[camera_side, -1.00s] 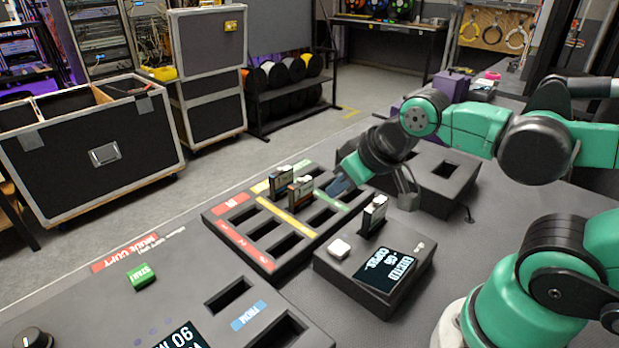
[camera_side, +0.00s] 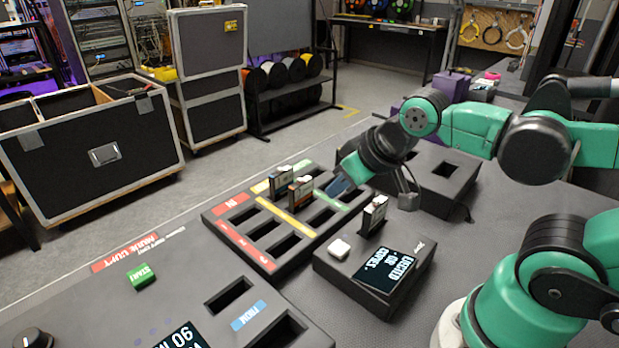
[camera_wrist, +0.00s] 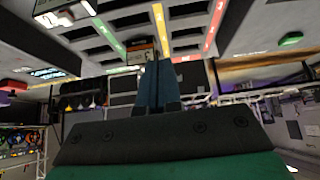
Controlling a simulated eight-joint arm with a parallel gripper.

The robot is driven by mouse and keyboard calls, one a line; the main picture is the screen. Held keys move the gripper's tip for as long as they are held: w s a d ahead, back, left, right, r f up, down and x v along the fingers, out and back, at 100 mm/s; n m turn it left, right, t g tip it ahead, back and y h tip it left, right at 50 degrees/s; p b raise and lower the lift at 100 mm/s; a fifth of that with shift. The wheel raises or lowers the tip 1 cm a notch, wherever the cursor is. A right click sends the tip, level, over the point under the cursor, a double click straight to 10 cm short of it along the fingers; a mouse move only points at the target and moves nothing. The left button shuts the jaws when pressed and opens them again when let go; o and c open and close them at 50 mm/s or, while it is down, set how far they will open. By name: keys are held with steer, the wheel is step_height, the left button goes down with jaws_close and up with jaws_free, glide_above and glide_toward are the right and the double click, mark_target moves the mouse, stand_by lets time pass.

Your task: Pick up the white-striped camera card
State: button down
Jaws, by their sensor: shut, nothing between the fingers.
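My gripper (camera_side: 341,187) is shut and empty, low over the right side of the slotted rack (camera_side: 240,251). Its blue-grey fingers (camera_wrist: 158,85) are together in the wrist view. A card (camera_side: 374,214) stands upright in the reader box (camera_side: 345,262), right of and nearer than my gripper; its edge looks pale, probably the white stripe. It seems to be the card at the wrist view's top left (camera_wrist: 52,13). An orange-striped card (camera_side: 301,190) and another dark card (camera_side: 280,180) stand in the rack, left of my gripper. The last one's stripe colour is unclear.
The reader box has a white button (camera_side: 339,248) and a lit screen (camera_side: 390,270). A grey slotted block (camera_side: 448,195) lies behind my gripper. A console with a green start button (camera_side: 141,276) is at front left. Several rack slots are empty.

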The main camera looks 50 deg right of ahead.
mark_target(377, 199)
jaws_free()
steer(key=d+f+g, duration=0.1)
steer(key=d+g, duration=0.1)
steer(key=s+d+g, duration=0.1)
steer(key=d+g, duration=0.1)
steer(key=d, duration=0.1)
steer(key=s+d+f+g, duration=0.1)
steer(key=d+g, duration=0.1)
steer(key=g, duration=0.1)
steer(key=shift+d+f, duration=0.25)
steer(key=shift+f, duration=0.05)
steer(key=shift+s+f, duration=0.1)
steer(key=shift+f, duration=2.65)
